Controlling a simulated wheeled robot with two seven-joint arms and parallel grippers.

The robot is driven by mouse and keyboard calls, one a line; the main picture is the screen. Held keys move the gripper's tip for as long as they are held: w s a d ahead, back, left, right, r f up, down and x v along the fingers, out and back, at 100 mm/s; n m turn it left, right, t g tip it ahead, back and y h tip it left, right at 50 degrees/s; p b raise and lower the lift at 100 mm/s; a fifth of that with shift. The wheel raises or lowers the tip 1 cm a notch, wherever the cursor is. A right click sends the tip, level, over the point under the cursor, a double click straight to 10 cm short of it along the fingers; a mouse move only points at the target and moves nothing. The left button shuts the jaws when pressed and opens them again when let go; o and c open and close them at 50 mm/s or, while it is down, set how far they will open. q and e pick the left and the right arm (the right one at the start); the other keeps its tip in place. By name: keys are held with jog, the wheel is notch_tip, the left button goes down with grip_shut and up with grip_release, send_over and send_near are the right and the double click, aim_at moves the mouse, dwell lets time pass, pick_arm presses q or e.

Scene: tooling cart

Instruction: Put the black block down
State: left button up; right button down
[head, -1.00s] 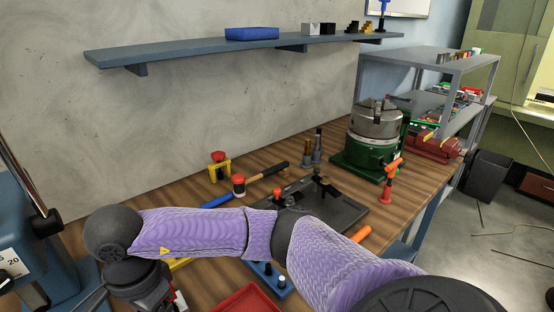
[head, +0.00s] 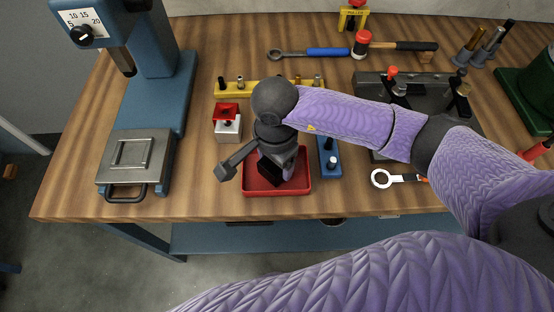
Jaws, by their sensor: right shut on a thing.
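My right gripper (head: 276,168) reaches in from the right and points down over the red tray (head: 296,189). It is shut on the black block (head: 268,173), which shows as a dark shape low in the gripper, within the tray's outline. The wrist hides part of the block and the far part of the tray. I cannot tell whether the block touches the tray floor. My left gripper is not in view.
A blue holder (head: 329,162) stands close to the tray's right, and a red-and-white block (head: 228,124) stands to its upper left. A yellow rack (head: 237,87) lies behind. A blue press (head: 165,85) stands left. Bare wood lies between press and tray.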

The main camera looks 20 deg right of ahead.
jog(key=shift+f, duration=0.25)
jog(key=shift+f, duration=0.2)
grip_release()
jog(key=shift+r, duration=0.45)
notch_tip(320, 180, up, 12)
jog(key=shift+f+p, duration=0.2)
jog(key=shift+p, duration=0.95)
